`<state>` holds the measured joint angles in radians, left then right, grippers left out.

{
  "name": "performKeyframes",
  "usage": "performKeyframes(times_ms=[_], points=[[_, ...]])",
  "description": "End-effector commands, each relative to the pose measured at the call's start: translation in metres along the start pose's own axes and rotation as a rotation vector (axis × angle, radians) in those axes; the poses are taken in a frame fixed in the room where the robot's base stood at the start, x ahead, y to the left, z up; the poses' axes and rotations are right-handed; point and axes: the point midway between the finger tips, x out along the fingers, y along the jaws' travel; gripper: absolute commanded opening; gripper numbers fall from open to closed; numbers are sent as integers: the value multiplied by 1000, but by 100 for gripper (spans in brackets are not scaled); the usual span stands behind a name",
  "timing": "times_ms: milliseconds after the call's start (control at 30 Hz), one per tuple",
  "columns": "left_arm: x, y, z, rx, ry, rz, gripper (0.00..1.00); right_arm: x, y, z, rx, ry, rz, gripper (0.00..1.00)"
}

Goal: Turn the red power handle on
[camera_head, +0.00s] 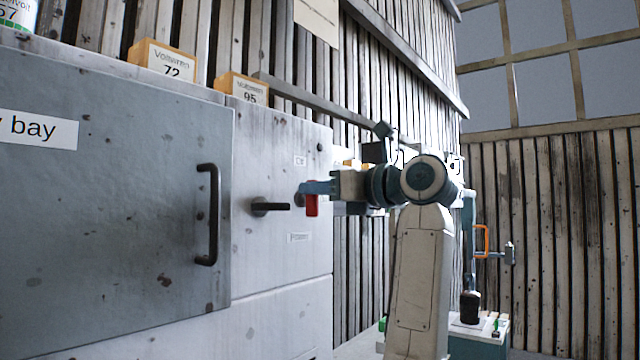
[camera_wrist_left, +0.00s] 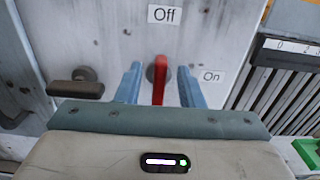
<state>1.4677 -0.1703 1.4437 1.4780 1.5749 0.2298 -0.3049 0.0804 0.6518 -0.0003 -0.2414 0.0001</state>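The red power handle (camera_head: 312,205) is on the pale cabinet front, right of a dark lever. My left gripper (camera_head: 308,188) is at the handle in the head view. In the wrist view the blue fingers of my left gripper (camera_wrist_left: 160,88) are apart, one on each side of the handle, with a visible gap on both sides. My right gripper is not in view.
A dark lever (camera_head: 270,207) sticks out close left of the red handle. A grey door (camera_head: 110,200) with a black bar handle (camera_head: 209,215) fills the left. Yellow number blocks (camera_head: 162,62) stand on the cabinet top. A small bench (camera_head: 485,335) stands at the right.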

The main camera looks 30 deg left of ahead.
Motion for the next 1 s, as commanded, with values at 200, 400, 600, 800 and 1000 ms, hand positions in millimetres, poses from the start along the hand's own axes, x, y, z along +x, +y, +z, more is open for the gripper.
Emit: performKeyframes(times_ms=[200,400,600,800,1000], points=[[5,0,0,0,0,0,35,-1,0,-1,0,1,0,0],[5,0,0,1,0,0,21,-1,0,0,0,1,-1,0],[4,0,0,0,0,0,0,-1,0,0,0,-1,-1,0],[4,0,0,16,0,0,0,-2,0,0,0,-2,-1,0],[4,-2,1,89,0,0,0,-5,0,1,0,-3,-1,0]])
